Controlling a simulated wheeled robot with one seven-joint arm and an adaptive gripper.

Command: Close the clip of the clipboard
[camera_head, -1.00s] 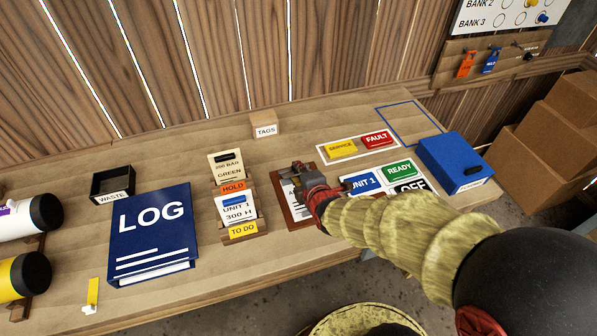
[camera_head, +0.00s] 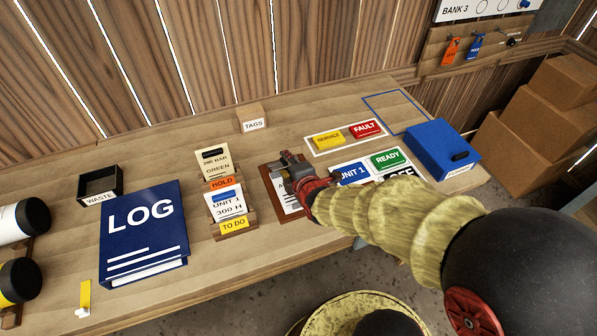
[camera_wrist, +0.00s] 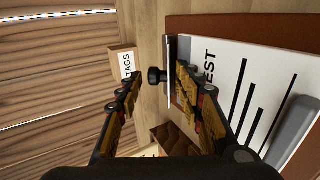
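The brown clipboard (camera_head: 268,182) lies on the bench, partly hidden by my gripper (camera_head: 290,163). In the wrist view the clipboard (camera_wrist: 215,24) holds a white sheet (camera_wrist: 235,55) with dark lines and letters ending in "EST". At the board's edge is a grey metal clip (camera_wrist: 171,60) with a black knob (camera_wrist: 156,75) beside it. My gripper (camera_wrist: 158,85) is open, with one finger on each side of the knob; the right finger overlaps the clip and paper. I cannot tell whether a finger touches the clip, or how far the clip is open.
The tag rack (camera_head: 233,224) stands left of the clipboard, with the blue LOG binder (camera_head: 145,228) beyond it. The TAGS block (camera_head: 252,118) is behind. UNIT 1 and READY signs (camera_head: 386,160) and a blue box (camera_head: 441,148) are to the right. Bare bench lies behind the clipboard.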

